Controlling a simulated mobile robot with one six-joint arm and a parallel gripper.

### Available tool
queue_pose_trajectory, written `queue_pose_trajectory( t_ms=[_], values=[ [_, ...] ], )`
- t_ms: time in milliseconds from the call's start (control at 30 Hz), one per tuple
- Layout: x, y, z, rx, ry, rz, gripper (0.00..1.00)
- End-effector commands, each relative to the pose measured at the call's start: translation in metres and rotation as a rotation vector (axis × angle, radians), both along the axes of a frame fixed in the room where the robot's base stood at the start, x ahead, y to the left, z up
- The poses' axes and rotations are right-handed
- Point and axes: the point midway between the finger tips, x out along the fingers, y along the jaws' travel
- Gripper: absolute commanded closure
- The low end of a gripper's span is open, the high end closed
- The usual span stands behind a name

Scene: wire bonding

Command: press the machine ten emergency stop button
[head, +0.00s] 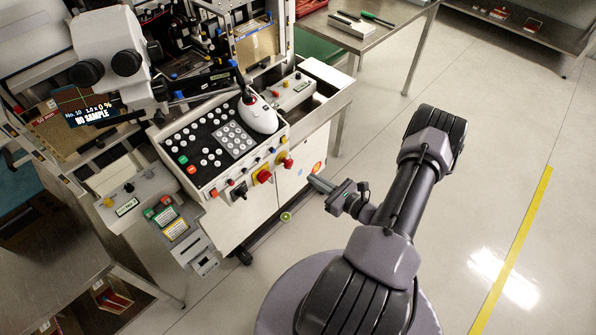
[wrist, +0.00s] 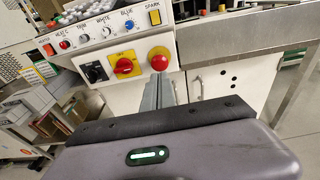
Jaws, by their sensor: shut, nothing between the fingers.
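The machine (head: 255,215) has a screen (head: 90,112) reading "No. 10" and "NO SAMPLE". A red mushroom button on a yellow plate, the emergency stop button (head: 287,163), sits at the right end of its front panel; it also shows in the wrist view (wrist: 158,61). My gripper (head: 313,178) is shut and empty, in front of the panel and to the right of and below the button in the head view. In the wrist view its fingertips (wrist: 162,76) point toward the button, just below it. A gap or contact there cannot be told.
A red rotary switch (wrist: 123,65) on a yellow plate and a black switch (wrist: 95,73) sit left of the button. Small labelled knobs line the panel above. A white mouse-like device (head: 257,114) rests on the keypad console. Open floor (head: 480,170) lies to the right.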

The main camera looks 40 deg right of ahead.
Motion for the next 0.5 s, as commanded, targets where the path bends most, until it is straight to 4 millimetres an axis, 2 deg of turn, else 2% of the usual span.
queue_pose_trajectory(
  t_ms=[200,333,500],
  values=[
    [0.045,0.006,-0.009,-0.001,-0.001,0.004,1.00],
    [0.063,0.007,-0.010,-0.001,-0.001,0.003,1.00],
    [0.073,0.008,-0.010,0.000,-0.001,0.001,1.00]
  ],
)
